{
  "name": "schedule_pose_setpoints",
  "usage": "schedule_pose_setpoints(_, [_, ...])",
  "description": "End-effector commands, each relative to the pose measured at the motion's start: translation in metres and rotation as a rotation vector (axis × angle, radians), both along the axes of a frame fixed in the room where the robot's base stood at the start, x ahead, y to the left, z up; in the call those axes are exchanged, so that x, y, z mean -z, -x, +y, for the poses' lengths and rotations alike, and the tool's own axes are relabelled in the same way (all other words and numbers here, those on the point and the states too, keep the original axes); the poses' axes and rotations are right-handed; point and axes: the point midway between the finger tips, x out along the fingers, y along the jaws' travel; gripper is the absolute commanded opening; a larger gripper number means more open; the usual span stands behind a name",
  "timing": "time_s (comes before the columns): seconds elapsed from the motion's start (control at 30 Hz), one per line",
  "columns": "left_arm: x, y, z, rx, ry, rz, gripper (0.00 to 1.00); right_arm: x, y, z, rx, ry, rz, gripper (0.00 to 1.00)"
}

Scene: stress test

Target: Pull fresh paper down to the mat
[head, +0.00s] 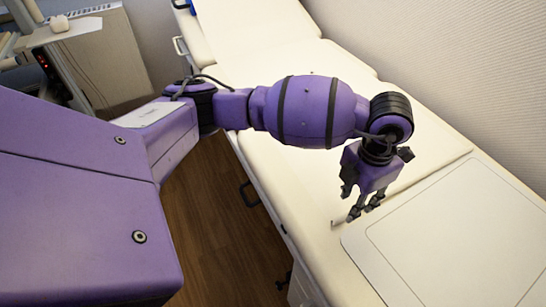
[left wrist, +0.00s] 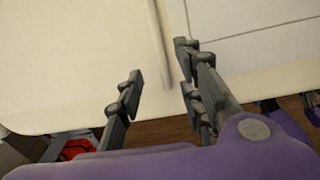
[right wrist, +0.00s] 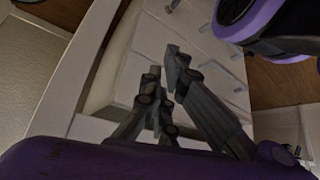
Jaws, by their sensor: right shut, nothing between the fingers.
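The cream paper (head: 300,150) lies along the padded couch. Its free edge is a thin raised lip (head: 340,221) running across the couch beside the mat. The mat (head: 460,250) is a pale, flat panel with an outlined border at the right; its corner also shows in the left wrist view (left wrist: 265,25). My left gripper (head: 362,210) points down over the lip. In the left wrist view its fingers (left wrist: 160,80) are apart, with the lip (left wrist: 158,40) showing in the gap; I cannot tell whether they touch it. My right gripper (right wrist: 165,80) is shut and empty, outside the head view.
The couch runs along a pale wall (head: 450,60). White drawers (right wrist: 205,45) show under it in the right wrist view. A brown wooden floor (head: 215,215) lies beside it. A white cabinet and equipment (head: 95,55) stand at the back left.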

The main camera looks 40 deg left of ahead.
Motion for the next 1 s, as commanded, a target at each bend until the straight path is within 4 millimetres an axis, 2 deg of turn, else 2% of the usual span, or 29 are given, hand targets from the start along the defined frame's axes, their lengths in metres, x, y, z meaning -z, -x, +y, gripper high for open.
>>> schedule_pose_setpoints(0.03, [-0.015,-0.003,-0.001,0.001,0.003,-0.010,0.34,0.000,0.000,0.000,0.000,0.000,0.000,0.00])
schedule_pose_setpoints(0.2, [-0.048,-0.002,-0.001,0.001,0.002,-0.008,0.34,0.000,0.000,0.000,0.000,0.000,0.000,0.00])
schedule_pose_setpoints(0.4, [-0.071,-0.001,-0.001,0.001,0.002,-0.005,0.34,0.000,0.000,0.000,0.000,0.000,0.000,0.00])
schedule_pose_setpoints(0.57, [-0.076,-0.001,-0.001,0.001,0.001,-0.004,0.34,0.000,0.000,0.000,0.000,0.000,0.000,0.00])
schedule_pose_setpoints(1.0, [-0.075,-0.001,-0.001,0.001,0.001,-0.003,0.34,0.001,0.000,0.000,0.000,0.000,0.001,0.00])
